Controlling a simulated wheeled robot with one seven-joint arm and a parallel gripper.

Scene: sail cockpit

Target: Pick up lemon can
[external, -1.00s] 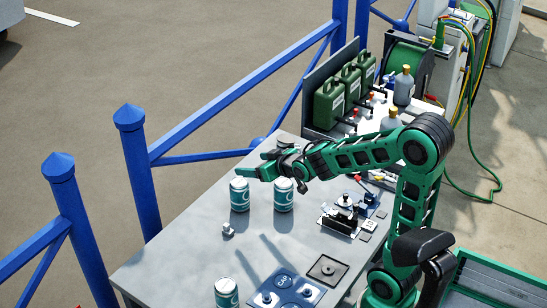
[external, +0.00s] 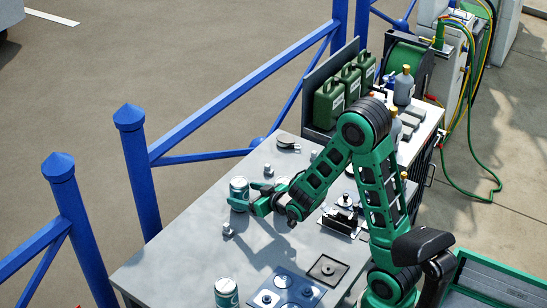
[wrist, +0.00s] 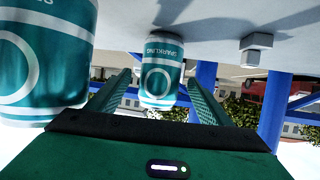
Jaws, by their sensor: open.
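A teal and white can (external: 239,190) stands upright on the grey table (external: 175,250). A second matching can (external: 281,184) stands to its right, partly hidden by my arm. A third matching can (external: 226,293) stands near the front edge. My gripper (external: 254,197) is low and open at the first can. In the wrist view, which is upside down, a can marked "SPARKLING" (wrist: 160,72) shows between my open fingers (wrist: 160,90). A nearer can (wrist: 45,60) fills the left side. I cannot read "lemon" on any can, nor tell whether the fingertips reach around the middle one.
A small metal fitting (external: 228,231) stands just in front of the first can and also shows in the wrist view (wrist: 257,45). A metal device (external: 343,216) and a blue panel (external: 285,292) lie to the right. The table's left part is clear.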

